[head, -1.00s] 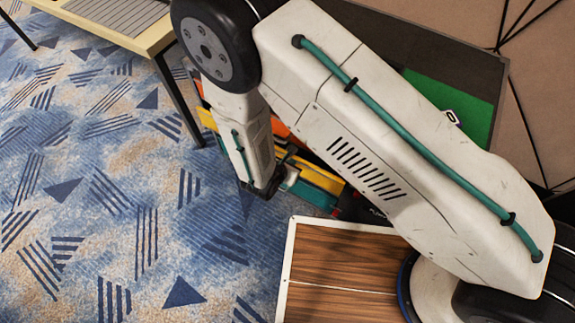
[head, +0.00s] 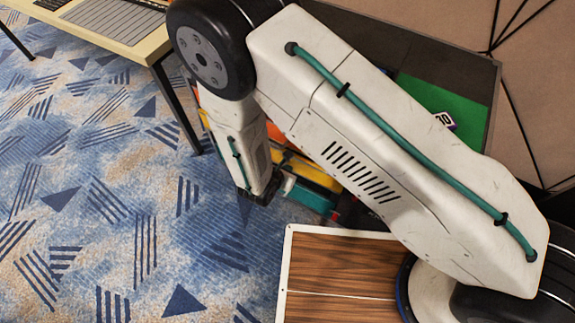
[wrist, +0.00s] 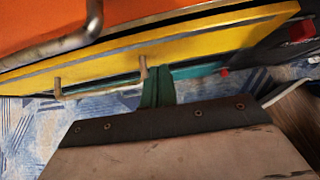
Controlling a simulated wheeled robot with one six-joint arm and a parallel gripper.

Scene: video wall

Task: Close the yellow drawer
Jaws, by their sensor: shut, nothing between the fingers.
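The yellow drawer (wrist: 215,36) shows in the wrist view as a long yellow front, slanting up to the right, with a pale bar handle (wrist: 58,87). It also shows in the head view (head: 314,172), mostly hidden behind my arm. My gripper (wrist: 157,74) is shut and empty. Its green fingers overlap the lower edge of the yellow front in the wrist view, close to the right handle post. I cannot tell whether they touch it. How far the drawer stands out is hard to tell.
An orange drawer (wrist: 30,25) with a metal handle lies above the yellow one, and a teal drawer (wrist: 197,70) below. A green mat (head: 432,95) lies on the dark cabinet top. A table (head: 140,45) stands at upper left. Carpet at left is clear.

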